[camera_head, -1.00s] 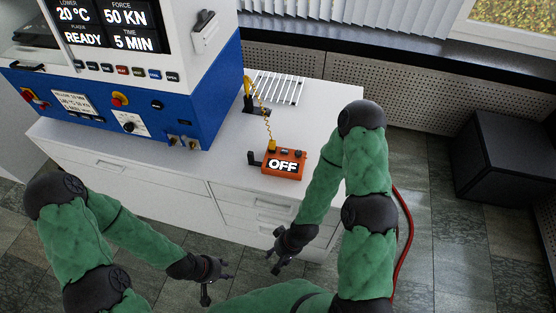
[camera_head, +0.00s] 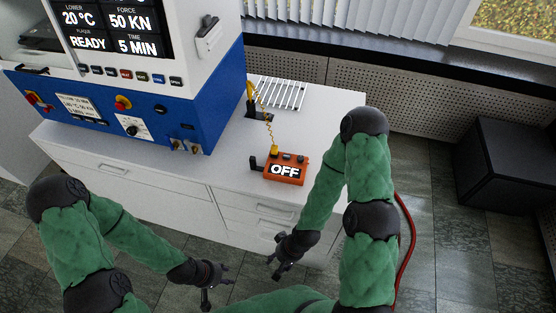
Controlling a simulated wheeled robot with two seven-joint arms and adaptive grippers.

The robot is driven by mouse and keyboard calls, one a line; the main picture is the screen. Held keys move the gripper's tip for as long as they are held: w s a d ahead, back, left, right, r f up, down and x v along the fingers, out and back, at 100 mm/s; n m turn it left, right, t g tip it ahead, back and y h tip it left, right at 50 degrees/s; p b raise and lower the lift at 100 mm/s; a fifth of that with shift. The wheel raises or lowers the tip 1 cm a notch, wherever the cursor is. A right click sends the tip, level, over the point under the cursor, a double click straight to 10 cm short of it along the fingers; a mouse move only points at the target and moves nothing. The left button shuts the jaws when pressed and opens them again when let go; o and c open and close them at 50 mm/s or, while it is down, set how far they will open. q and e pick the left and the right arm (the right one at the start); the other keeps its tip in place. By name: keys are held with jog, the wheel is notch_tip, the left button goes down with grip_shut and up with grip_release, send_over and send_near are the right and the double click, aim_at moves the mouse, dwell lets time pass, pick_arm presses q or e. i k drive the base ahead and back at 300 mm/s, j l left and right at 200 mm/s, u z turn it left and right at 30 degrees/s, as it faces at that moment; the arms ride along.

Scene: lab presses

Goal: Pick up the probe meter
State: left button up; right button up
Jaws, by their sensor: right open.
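The probe meter (camera_head: 286,170) is an orange box with a lit display reading OFF. It sits on the white counter near its front edge. A yellow coiled cord (camera_head: 265,118) runs from it up to a yellow probe (camera_head: 250,91) standing in a dark holder behind. My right gripper (camera_head: 277,272) is open and empty, below and in front of the counter, apart from the meter. My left gripper (camera_head: 216,283) is lower and to the left, in front of the drawers, with its fingers spread and nothing visible between them.
A blue and white press (camera_head: 190,100) stands on the counter (camera_head: 225,158) to the left of the meter. A white rack (camera_head: 281,93) lies behind it. Counter to the meter's right is clear. A black box (camera_head: 510,165) stands on the floor at right.

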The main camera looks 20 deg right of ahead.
aim_at(277, 169)
jog(key=i+j+z, duration=0.15)
jog(key=z, duration=0.2)
jog(key=i+j+z, duration=0.2)
jog(key=z, duration=0.15)
jog(key=i+j+z, duration=0.15)
jog(key=z, duration=0.2)
jog(key=k+j, duration=0.1)
jog(key=i, duration=0.1)
